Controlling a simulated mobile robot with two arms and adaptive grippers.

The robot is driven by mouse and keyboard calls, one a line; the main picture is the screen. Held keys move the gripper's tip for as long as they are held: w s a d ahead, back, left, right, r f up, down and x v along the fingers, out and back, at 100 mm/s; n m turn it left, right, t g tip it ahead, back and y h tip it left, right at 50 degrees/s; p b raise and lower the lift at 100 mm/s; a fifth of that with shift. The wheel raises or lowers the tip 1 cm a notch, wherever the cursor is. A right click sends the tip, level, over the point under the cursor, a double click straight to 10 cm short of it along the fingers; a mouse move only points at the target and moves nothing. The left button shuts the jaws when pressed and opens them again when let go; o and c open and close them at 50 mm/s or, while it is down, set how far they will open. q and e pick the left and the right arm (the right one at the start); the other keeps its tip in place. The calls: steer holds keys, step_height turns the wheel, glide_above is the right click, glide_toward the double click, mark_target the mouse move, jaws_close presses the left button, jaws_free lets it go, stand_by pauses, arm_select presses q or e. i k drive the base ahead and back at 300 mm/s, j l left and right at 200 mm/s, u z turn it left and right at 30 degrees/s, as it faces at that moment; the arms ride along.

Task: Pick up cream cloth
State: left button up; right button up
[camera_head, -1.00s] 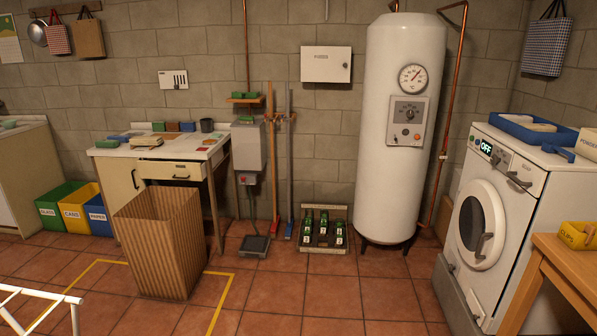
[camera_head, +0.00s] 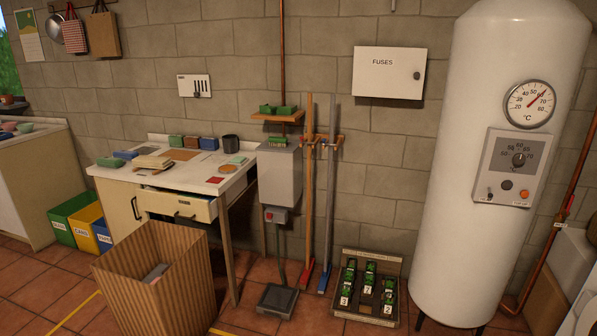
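A cream, folded-looking cloth (camera_head: 153,162) lies on the white worktop (camera_head: 222,187), near its front edge and above the drawer. It looks like a small flat pile, and I cannot make out its layers clearly. Neither of my grippers is in view.
A drawer (camera_head: 178,204) stands partly open under the worktop. A tall ribbed brown bin (camera_head: 190,285) with something greyish inside stands on the floor in front. A white boiler (camera_head: 470,240) stands right.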

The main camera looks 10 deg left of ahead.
mark_target(142, 162)
steer(key=i+j+u, duration=0.1)
steer(key=i+u, duration=0.8)
steer(key=i+l+u, duration=0.25)
steer(key=i+u, duration=0.2)
steer(key=i+l+u, duration=0.3)
steer(key=u, duration=0.2)
